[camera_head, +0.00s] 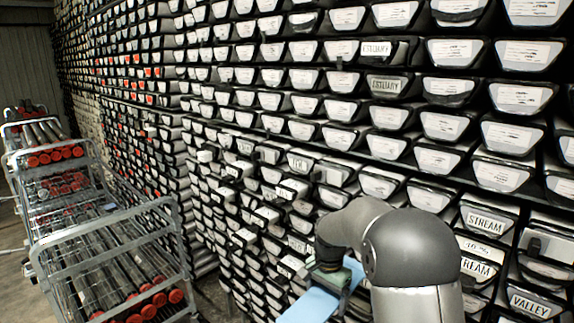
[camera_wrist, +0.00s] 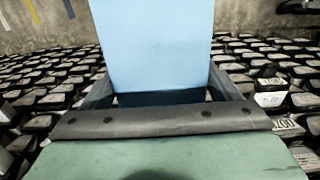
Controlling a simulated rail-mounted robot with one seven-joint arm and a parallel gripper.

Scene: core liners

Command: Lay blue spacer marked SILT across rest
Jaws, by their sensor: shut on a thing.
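The blue spacer (camera_head: 309,305) is a flat light-blue slab at the bottom middle of the head view, running off the lower edge. It also shows in the wrist view (camera_wrist: 153,45), standing out from my gripper (camera_wrist: 160,97) to the top edge. My gripper is shut on it, with a grey finger at each side of its near end. In the head view my gripper (camera_head: 333,277) is partly hidden by my arm. No SILT marking is readable on the faces in view. I cannot pick out the rest in either view.
A tall wall of core-liner trays (camera_head: 400,86) with white labels fills the middle and right, some reading ESTUARY, STREAM and VALLEY. Several tray ends stick out near my arm. Metal trolleys (camera_head: 100,235) with red-capped tubes stand at the left, with a narrow aisle between.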

